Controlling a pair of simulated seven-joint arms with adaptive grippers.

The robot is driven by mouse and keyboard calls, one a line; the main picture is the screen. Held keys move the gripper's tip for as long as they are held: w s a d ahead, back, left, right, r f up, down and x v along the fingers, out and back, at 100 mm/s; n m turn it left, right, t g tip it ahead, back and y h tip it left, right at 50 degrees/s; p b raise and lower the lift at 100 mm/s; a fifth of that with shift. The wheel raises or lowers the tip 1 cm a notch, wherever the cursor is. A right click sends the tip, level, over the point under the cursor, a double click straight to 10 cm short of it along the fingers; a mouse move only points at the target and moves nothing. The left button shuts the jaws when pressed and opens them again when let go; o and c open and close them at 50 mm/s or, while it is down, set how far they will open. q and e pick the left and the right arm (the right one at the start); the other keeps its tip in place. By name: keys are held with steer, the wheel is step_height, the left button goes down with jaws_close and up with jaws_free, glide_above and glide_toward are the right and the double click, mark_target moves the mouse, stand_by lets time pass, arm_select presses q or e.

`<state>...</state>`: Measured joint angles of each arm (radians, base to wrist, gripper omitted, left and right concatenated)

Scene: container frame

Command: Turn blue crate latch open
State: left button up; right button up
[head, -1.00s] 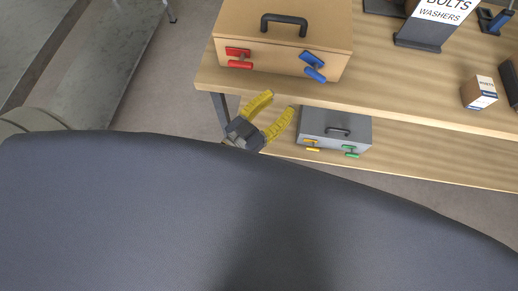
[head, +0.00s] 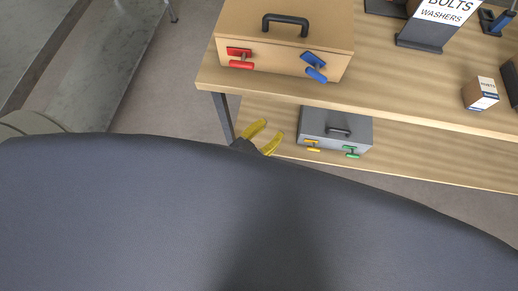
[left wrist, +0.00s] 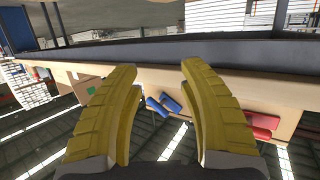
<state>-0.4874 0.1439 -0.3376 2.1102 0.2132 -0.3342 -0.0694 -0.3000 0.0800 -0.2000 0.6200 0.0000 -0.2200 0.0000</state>
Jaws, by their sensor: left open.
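The blue latch (head: 315,66) sits on the right of the front face of a tan wooden crate (head: 283,52) on the upper table board. It is tilted, upper left to lower right. The red latch (head: 240,58) sits on the left of the same face. My left gripper (head: 262,136) is open and empty, below and left of the crate, partly hidden by my dark body. In the left wrist view its yellow fingers (left wrist: 158,80) are spread. The blue latch (left wrist: 164,104) shows beyond the gap between them, and the red latch (left wrist: 260,124) to the right. My right gripper is not in view.
A grey crate (head: 335,122) with yellow and green latches stands on the lower shelf. The table's front edge and left leg (head: 223,117) are close to my left gripper. A small box (head: 480,93) and a bolts-and-washers sign (head: 446,10) stand to the right.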

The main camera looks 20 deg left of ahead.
arm_select(q)
step_height(320, 180, down, 13)
steer(key=s+a+g+y, duration=0.1)
steer(key=s+a+g, duration=0.1)
steer(key=shift+a+y, duration=0.3)
steer(key=shift+s, duration=0.1)
stand_by(0.5)
